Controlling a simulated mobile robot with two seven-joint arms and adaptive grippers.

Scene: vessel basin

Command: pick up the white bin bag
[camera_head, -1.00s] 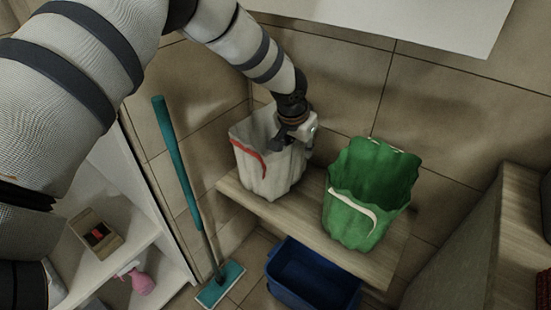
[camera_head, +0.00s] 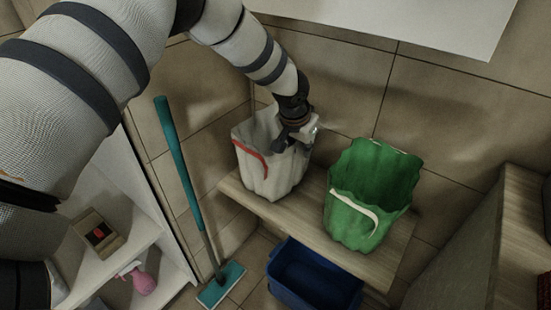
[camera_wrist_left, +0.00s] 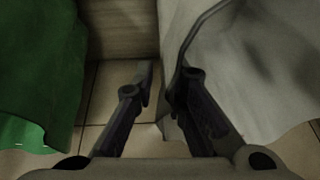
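The white bin bag (camera_head: 268,168) stands upright on a wooden shelf, with a red strip along its rim. My left gripper (camera_head: 300,136) is at the right side of its rim in the head view, pointing down. In the left wrist view the bag (camera_wrist_left: 255,75) fills the right side. The left gripper's fingers (camera_wrist_left: 160,85) are apart, one at the bag's rim and the other outside it over the gap. I cannot tell how far the rim sits between them. My right gripper is not in view.
A green bag (camera_head: 366,200) stands to the right on the same wooden shelf (camera_head: 300,222). A blue bin (camera_head: 312,275) is below. A teal mop (camera_head: 180,160) leans at the left, beside white shelving (camera_head: 130,255). A white panel (camera_head: 420,20) overhangs the back.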

